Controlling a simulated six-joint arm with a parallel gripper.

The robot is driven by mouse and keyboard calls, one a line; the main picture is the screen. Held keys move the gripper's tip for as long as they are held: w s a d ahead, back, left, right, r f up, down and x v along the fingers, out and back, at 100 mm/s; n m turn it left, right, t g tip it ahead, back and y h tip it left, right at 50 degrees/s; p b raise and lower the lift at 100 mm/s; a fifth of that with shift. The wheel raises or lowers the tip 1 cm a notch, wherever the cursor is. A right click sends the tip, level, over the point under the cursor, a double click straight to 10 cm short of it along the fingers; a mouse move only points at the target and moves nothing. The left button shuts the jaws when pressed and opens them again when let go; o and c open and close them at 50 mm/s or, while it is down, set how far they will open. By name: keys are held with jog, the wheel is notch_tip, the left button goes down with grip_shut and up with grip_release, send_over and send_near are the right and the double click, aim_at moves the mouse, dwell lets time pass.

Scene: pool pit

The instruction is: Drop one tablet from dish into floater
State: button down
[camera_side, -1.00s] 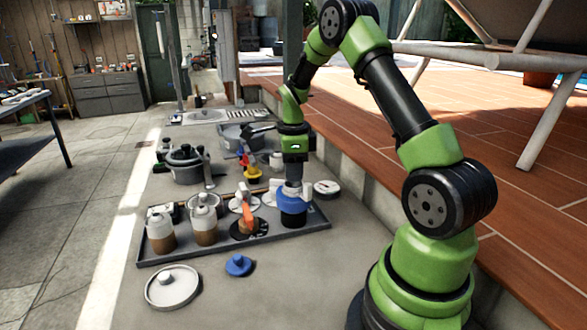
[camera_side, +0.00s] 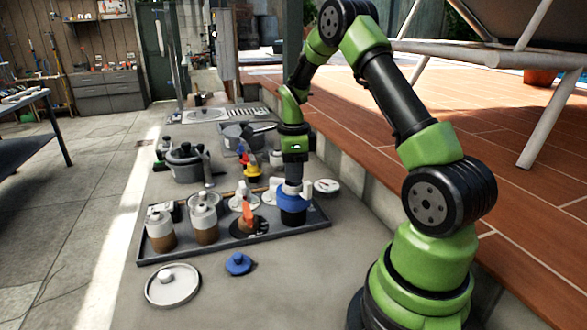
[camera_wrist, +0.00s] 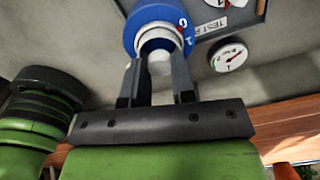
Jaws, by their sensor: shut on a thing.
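The blue floater (camera_side: 293,203) stands upright at the right end of the dark tray. It also shows in the wrist view (camera_wrist: 146,22) with its pale round opening facing my gripper. My gripper (camera_wrist: 157,82) is shut on a small white tablet (camera_wrist: 159,65) just at that opening. In the side view my gripper (camera_side: 292,184) points straight down over the floater. I cannot tell how far the tablet is inside the opening. A round pale disc (camera_side: 183,292) with a small white piece on it lies at the front; I cannot tell whether it is the dish.
A blue cap (camera_side: 238,264) lies in front of the tray (camera_side: 275,238). Two white-topped jars (camera_side: 204,220) and an orange-handled item (camera_side: 247,214) stand left of the floater. A round gauge (camera_side: 327,186) lies close on the right. Pots stand behind.

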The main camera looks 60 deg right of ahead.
jog(key=c, duration=0.9)
grip_release()
jog(key=shift+o, duration=0.2)
jog(key=shift+r, duration=0.1)
jog(key=shift+r, duration=3.4)
jog(key=a+r+n+t, duration=0.2)
jog(key=a+r+n, duration=0.5)
jog(key=a, duration=0.1)
jog(key=s+a+r+n+t+y, duration=0.1)
jog(key=s+a+r+n+t, duration=0.1)
jog(key=s+a+n, duration=0.5)
jog(key=s+a+r+n+t+y, duration=0.1)
jog(key=s+a+r+n+t, duration=0.2)
jog(key=s+a+n, duration=0.4)
jog(key=a+n, duration=0.1)
jog(key=n, duration=0.3)
jog(key=shift+s+a+n, duration=0.15)
jog(key=shift+s+n, duration=0.15)
jog(key=shift+s, duration=0.05)
